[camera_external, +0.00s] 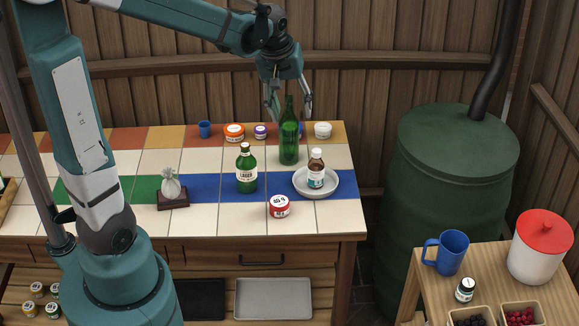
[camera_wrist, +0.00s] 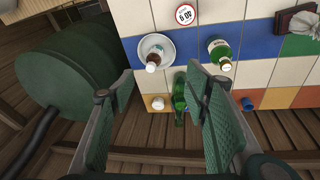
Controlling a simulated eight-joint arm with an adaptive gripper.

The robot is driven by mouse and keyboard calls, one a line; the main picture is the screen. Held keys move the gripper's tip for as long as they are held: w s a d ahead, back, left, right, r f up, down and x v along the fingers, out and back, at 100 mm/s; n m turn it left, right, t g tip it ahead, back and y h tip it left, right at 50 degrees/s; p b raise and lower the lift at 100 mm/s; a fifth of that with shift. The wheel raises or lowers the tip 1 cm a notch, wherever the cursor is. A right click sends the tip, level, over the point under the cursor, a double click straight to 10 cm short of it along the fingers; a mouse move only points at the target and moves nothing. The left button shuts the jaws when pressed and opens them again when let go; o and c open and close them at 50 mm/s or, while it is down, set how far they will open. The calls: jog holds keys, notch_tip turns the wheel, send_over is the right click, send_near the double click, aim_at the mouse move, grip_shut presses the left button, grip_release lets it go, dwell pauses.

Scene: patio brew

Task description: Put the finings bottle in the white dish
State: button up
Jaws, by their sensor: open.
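A small brown bottle with a white cap and pale label (camera_external: 316,170) stands upright in the white dish (camera_external: 301,187) on the tiled table. I take it for the finings bottle, but cannot read its label. In the wrist view the brown bottle (camera_wrist: 152,62) also sits in the round white dish (camera_wrist: 145,42). My gripper (camera_external: 290,108) is open and empty, high over the table's back part, around or near the top of a tall green bottle (camera_external: 289,140). In the wrist view my fingers (camera_wrist: 162,80) are spread, with the green bottle (camera_wrist: 179,98) beside the right finger.
A green lager bottle (camera_external: 246,170) and a red-labelled tin (camera_external: 280,207) stand near the dish. Several small tubs and a blue cup (camera_external: 204,129) line the back edge.

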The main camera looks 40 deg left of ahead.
jog(key=s+r+m+t, duration=0.2)
jog(key=s+m, duration=0.1)
jog(key=s, duration=0.7)
jog(key=s+d+r+m+t, duration=0.1)
jog(key=s+r+m+t, duration=0.1)
jog(key=s, duration=0.8)
jog(key=shift+r+m, duration=0.5)
jog(key=shift+m, duration=0.4)
